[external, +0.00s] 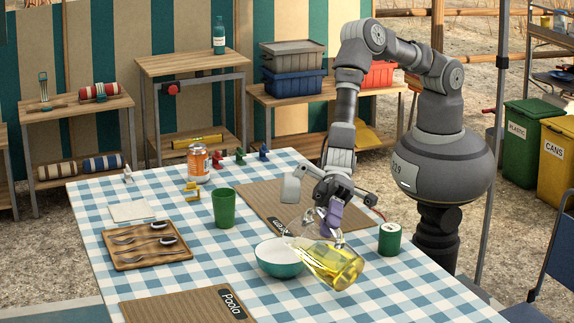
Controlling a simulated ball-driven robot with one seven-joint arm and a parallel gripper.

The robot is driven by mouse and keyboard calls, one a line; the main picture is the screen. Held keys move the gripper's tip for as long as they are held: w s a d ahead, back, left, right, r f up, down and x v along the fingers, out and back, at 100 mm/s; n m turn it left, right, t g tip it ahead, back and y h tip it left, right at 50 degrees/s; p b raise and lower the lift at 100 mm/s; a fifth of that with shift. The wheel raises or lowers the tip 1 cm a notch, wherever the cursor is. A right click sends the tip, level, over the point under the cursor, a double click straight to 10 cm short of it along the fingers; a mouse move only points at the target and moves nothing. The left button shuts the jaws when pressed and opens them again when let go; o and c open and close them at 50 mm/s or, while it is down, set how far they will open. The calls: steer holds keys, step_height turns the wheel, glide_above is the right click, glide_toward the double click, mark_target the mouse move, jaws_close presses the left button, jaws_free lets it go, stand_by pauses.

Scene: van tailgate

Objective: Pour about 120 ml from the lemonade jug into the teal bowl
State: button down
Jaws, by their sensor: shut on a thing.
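The lemonade jug (335,264) is clear glass with yellow liquid in it. It is tilted strongly, its mouth end toward the left and its base toward the lower right. The teal bowl (280,262), white inside, stands on the checked tablecloth just left of the jug. The jug's mouth end overlaps the bowl's rim in the picture. I cannot tell whether any liquid is flowing or how much is in the bowl. My gripper (333,216) is shut on the jug from above, near its handle side. The gripper partly hides the jug.
A green cup (224,208) stands behind the bowl to the left. A green can (389,238) stands right of the jug. Woven placemats (262,200), a cutlery tray (150,258), an orange can (198,163) and small figures share the table. The cloth at front right is clear.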

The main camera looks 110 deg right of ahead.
steer(key=shift+w+d+r, duration=0.1)
steer(key=shift+d+r, duration=0.05)
steer(key=shift+r, duration=0.15)
steer(key=shift+w+d+r+m+y+p, duration=0.2)
steer(key=shift+d+r+y+p, duration=0.1)
steer(key=shift+d, duration=0.2)
steer(key=shift+w+d+r+m+y+p, duration=0.15)
steer(key=shift+d+r+m+y+p, duration=0.1)
steer(key=shift+d, duration=0.2)
stand_by(1.2)
